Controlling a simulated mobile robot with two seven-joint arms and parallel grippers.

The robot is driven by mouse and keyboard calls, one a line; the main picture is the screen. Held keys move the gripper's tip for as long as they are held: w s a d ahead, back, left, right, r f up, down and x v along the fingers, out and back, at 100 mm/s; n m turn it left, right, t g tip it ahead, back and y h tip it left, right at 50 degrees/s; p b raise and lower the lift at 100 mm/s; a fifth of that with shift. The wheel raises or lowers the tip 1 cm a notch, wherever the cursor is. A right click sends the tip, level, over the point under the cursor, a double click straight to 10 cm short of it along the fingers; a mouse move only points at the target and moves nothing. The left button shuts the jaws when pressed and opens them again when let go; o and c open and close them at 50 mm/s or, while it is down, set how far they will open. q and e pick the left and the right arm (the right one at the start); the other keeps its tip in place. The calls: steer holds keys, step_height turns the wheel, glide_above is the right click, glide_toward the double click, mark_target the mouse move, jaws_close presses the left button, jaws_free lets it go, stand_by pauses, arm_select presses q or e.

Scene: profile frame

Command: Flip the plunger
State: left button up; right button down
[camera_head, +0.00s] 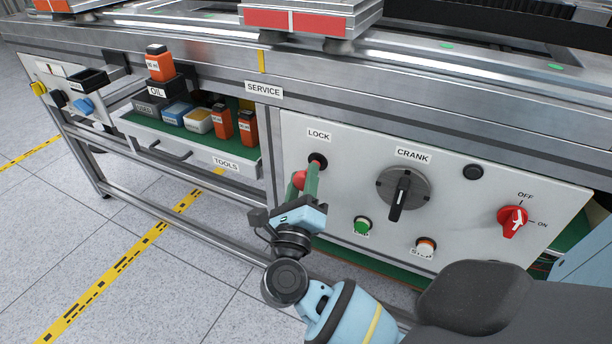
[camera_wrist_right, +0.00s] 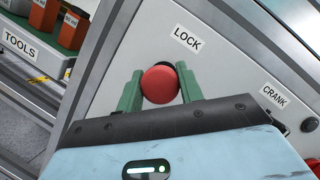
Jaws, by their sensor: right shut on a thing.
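The plunger is a red round knob (camera_head: 299,179) under the LOCK label on the white panel (camera_head: 345,250). Its black mount (camera_head: 317,160) shows on the panel just behind. My right gripper (camera_head: 308,180) has its green fingers on both sides of the knob and is shut on it. In the right wrist view the red knob (camera_wrist_right: 160,84) sits between the two green fingertips (camera_wrist_right: 158,90), below the LOCK label (camera_wrist_right: 187,39). The plunger's shaft is mostly hidden behind the knob. My left gripper is not in view.
The panel also carries a black CRANK knob (camera_head: 403,193), a green button (camera_head: 362,226), a white-orange button (camera_head: 426,246) and a red OFF/ON switch (camera_head: 512,220). An open TOOLS drawer (camera_head: 190,147) with several boxes sticks out at left. Open floor (camera_head: 90,240) lies at lower left.

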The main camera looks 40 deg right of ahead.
steer(key=shift+a+f, duration=0.15)
steer(key=shift+a, duration=0.05)
steer(key=c, duration=0.9)
jaws_free()
steer(key=shift+s, duration=0.1)
steer(key=v, duration=0.7)
steer(key=shift+s+a, duration=0.2)
steer(key=shift+a, duration=0.15)
